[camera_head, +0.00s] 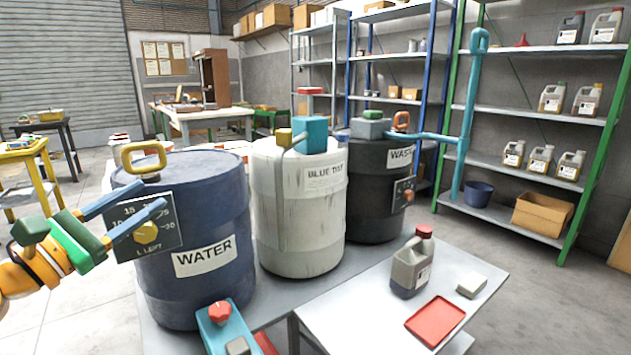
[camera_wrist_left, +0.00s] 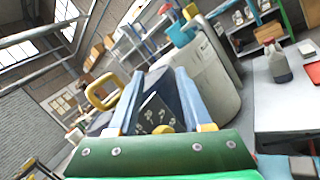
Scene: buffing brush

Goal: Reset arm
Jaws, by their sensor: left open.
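My left gripper (camera_head: 155,193) has a green palm and two blue fingers. It is open in front of the blue WATER drum (camera_head: 195,215), beside the dark dial plate (camera_head: 128,222) and its yellow knob (camera_head: 146,232). The lower finger overlaps the plate in the head view; I cannot tell if it touches. In the left wrist view the fingers (camera_wrist_left: 158,73) stand apart with nothing held, and the yellow knob (camera_wrist_left: 162,129) shows between them near the palm. My right gripper is not in view.
A white BLUE TINT drum (camera_head: 300,225) and a dark WASTE drum (camera_head: 372,205) stand to the right. A cyan device (camera_head: 232,335) with a red knob is at the front. A grey bottle (camera_head: 411,265) and red tray (camera_head: 435,321) sit on the low table (camera_head: 345,300).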

